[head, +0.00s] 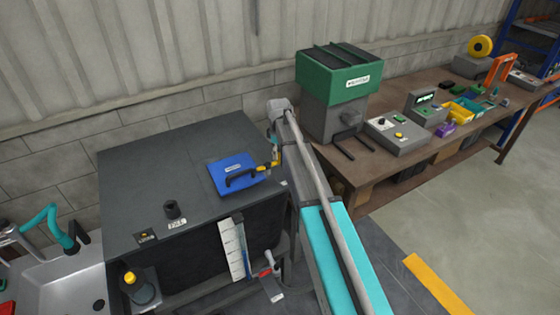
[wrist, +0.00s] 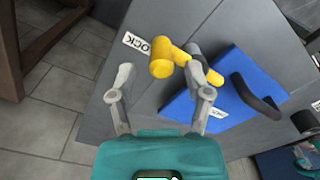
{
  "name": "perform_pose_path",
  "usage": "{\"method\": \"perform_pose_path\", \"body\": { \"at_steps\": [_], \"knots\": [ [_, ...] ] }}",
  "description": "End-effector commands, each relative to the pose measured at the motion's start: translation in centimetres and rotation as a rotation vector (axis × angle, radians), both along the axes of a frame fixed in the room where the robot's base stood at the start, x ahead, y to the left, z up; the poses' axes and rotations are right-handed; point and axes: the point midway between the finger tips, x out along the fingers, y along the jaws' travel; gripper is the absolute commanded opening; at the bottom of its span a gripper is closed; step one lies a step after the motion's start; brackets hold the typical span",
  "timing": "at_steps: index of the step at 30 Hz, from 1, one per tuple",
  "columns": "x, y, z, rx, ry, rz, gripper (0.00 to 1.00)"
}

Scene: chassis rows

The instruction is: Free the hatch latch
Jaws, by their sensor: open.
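The blue hatch (head: 230,166) with its black handle lies on top of the dark grey cabinet (head: 150,165); it also shows in the wrist view (wrist: 230,75). The latch is a yellow knobbed lever (wrist: 165,58) on a dark pivot at the hatch's edge, near a white label partly reading "OCK" (wrist: 137,42). In the head view the yellow latch (head: 274,163) is small, just below my gripper. My gripper (wrist: 162,78) is open, its two fingers apart, with the yellow knob ahead between the fingertips. I cannot tell whether either finger touches it.
A green-topped machine (head: 340,85) stands on the workbench (head: 420,165) to the right. A sink (head: 65,285) is at the left. Open floor lies right of the bench.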

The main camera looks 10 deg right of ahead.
Motion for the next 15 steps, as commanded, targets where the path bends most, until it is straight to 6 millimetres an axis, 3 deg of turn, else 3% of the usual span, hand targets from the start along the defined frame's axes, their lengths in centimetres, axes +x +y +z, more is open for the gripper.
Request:
{"method": "perform_pose_path", "body": {
  "at_steps": [6, 15],
  "knots": [
    [0.0, 0.0, -1.7, 0.0, 0.0, 0.0, 0.64],
    [0.0, 0.0, -2.4, 0.0, 0.0, 0.0, 0.64]
  ]
}}
